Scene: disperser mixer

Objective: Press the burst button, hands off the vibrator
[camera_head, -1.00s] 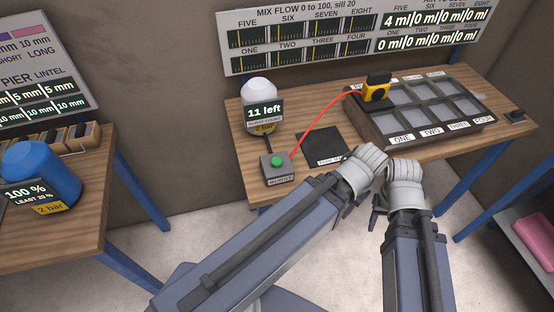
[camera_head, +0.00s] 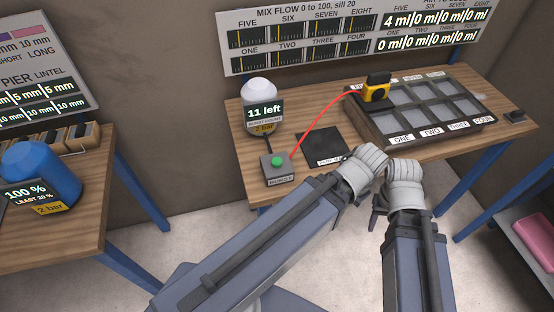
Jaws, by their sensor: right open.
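The burst button is a green dome (camera_head: 277,160) on a small grey box (camera_head: 278,174) near the front left of the right-hand table. The vibrator appears to be the yellow and black block (camera_head: 376,90) on the tray's back left corner, joined to the box by a red hose. My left gripper (camera_head: 366,168) is at the table's front edge, right of the button and apart from it; its fingers are hidden. My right gripper (camera_head: 403,178) is beside it, open, apart from button and vibrator.
A dark tray (camera_head: 418,146) with several square cells fills the table's right part. A flat black pad (camera_head: 325,146) lies between box and tray. A white-topped gauge (camera_head: 260,92) reading "11 left" stands behind the box. A blue drum (camera_head: 45,170) stands on the left table.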

